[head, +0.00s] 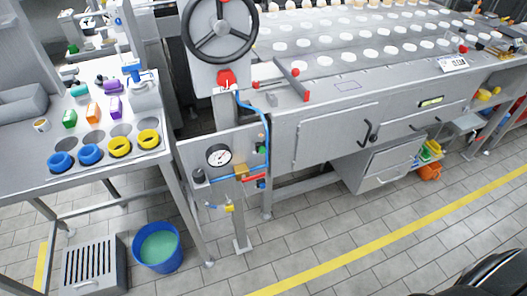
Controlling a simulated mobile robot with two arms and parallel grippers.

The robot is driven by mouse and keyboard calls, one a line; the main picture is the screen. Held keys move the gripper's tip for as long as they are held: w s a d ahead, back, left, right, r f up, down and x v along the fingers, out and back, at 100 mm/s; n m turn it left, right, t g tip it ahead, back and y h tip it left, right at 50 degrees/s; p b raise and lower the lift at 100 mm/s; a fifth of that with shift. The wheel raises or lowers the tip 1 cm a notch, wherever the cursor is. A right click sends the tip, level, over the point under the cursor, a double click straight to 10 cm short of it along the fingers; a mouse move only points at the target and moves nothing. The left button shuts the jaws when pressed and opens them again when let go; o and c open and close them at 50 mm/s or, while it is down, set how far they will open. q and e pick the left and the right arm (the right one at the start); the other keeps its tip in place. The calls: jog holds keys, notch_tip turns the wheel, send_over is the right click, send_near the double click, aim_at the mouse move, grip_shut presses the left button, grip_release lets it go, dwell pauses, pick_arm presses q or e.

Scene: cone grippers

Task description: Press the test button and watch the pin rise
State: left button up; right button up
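A grey panel (190,150) stands below a black handwheel (221,30). The panel carries a round white gauge (219,155), a brass block (240,171), a blue pipe (266,128), a red lever (254,183) and a black round knob (198,175). A red part (227,79) sits just under the handwheel. I cannot tell which small part is the test button, and I cannot make out a pin. Neither of my grippers shows in the head view.
A bench (25,170) at left holds blue and yellow rings and coloured blocks. A blue bucket (178,254) and a grey slatted box (90,268) stand on the floor. A long machine (325,130) with rows of white discs fills the back.

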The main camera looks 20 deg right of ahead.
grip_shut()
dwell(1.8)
